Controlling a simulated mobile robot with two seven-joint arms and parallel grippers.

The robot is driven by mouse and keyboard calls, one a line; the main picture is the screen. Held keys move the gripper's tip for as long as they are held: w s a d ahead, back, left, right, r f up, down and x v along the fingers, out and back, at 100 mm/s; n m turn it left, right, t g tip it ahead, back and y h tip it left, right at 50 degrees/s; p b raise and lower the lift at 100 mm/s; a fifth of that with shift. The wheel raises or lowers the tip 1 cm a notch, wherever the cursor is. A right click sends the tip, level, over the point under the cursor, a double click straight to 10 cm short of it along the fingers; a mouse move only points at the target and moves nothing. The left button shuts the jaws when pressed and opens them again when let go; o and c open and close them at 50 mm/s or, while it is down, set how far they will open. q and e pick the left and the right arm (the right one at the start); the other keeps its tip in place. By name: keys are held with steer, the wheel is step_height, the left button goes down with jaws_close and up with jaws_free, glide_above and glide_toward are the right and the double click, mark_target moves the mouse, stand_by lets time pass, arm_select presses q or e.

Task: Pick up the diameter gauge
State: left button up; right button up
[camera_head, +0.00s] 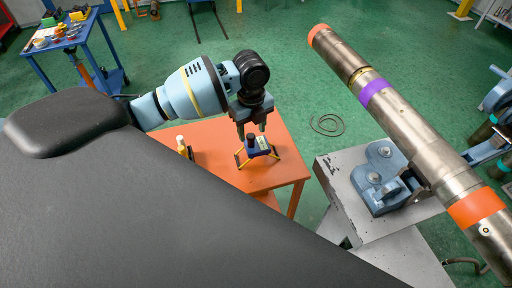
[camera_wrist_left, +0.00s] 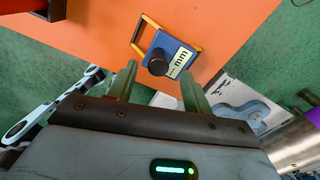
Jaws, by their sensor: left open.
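The diameter gauge (camera_head: 257,146) stands on the orange table (camera_head: 218,145); it has a blue body, a white label, a dark knob and yellow legs. In the left wrist view the gauge (camera_wrist_left: 170,55) shows its "mm" label and dark round knob, just beyond my fingertips. My left gripper (camera_head: 252,130) is above the gauge, pointing down, with its fingers apart. In the left wrist view the left gripper (camera_wrist_left: 158,80) is open with nothing between its fingers. I cannot tell whether a fingertip touches the gauge. My right gripper is not in view.
A small dark and yellow item with a white top (camera_head: 183,147) stands at the orange table's left. A long metal pipe (camera_head: 400,120) with coloured bands rests in a blue vise (camera_head: 384,178) on a grey stand at right. A blue table (camera_head: 62,42) with items is far left.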

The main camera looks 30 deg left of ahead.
mark_target(251, 136)
arm_select(q)
steer(key=shift+s+a+f, duration=0.1)
steer(key=shift+f, duration=1.8)
steer(key=shift+c, duration=0.4)
jaws_close()
